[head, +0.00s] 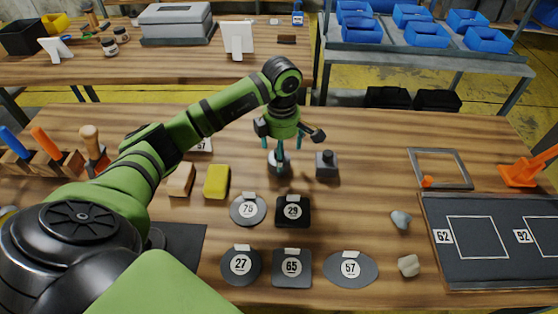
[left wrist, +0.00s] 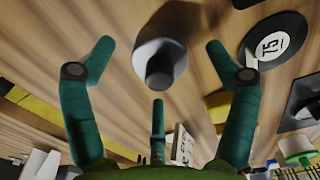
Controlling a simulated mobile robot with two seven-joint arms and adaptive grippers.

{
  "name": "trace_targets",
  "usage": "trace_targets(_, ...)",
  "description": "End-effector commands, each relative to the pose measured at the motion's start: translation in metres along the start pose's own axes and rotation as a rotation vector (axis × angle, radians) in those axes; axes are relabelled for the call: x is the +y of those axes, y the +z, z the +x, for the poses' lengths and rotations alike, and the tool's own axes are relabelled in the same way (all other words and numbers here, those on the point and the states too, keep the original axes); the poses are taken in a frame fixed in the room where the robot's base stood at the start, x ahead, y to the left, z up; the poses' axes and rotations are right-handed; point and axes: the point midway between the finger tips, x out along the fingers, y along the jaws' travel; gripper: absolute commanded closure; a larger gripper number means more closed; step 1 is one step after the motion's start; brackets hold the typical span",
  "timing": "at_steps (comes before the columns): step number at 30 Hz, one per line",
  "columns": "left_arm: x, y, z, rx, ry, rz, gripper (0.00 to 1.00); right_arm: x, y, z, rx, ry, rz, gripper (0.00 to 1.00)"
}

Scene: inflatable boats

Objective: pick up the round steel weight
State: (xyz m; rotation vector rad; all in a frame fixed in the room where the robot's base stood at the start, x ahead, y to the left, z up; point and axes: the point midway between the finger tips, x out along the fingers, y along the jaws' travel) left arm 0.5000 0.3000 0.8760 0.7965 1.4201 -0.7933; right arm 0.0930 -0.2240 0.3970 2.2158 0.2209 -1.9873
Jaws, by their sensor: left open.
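The round steel weight (head: 280,166) stands on the wooden table directly below my left gripper (head: 281,150). In the head view the fingers partly hide it. In the left wrist view the weight (left wrist: 158,65) is between the spread fingers of the left gripper (left wrist: 160,72). The fingers are open, with visible gaps between them and the weight. My right gripper is not in view.
A dark square weight (head: 327,166) stands close on the right. Numbered pads, including round 75 (head: 248,211) and square 29 (head: 293,212), lie in front. A yellow block (head: 217,182) is to the left. Table space toward the grey frame (head: 441,154) is mostly clear.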

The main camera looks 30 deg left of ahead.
Motion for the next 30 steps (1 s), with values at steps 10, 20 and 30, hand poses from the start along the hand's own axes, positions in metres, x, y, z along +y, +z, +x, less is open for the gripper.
trace_targets(10, 0.001, -0.005, 0.039, 0.0, -0.001, 0.0, 0.13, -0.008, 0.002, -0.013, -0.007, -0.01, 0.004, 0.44)
trace_targets(20, 0.001, -0.005, 0.039, 0.0, 0.0, 0.0, 0.69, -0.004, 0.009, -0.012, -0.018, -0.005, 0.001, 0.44)
trace_targets(30, 0.002, -0.005, 0.037, -0.003, 0.004, 0.0, 1.0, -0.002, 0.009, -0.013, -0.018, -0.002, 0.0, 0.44)
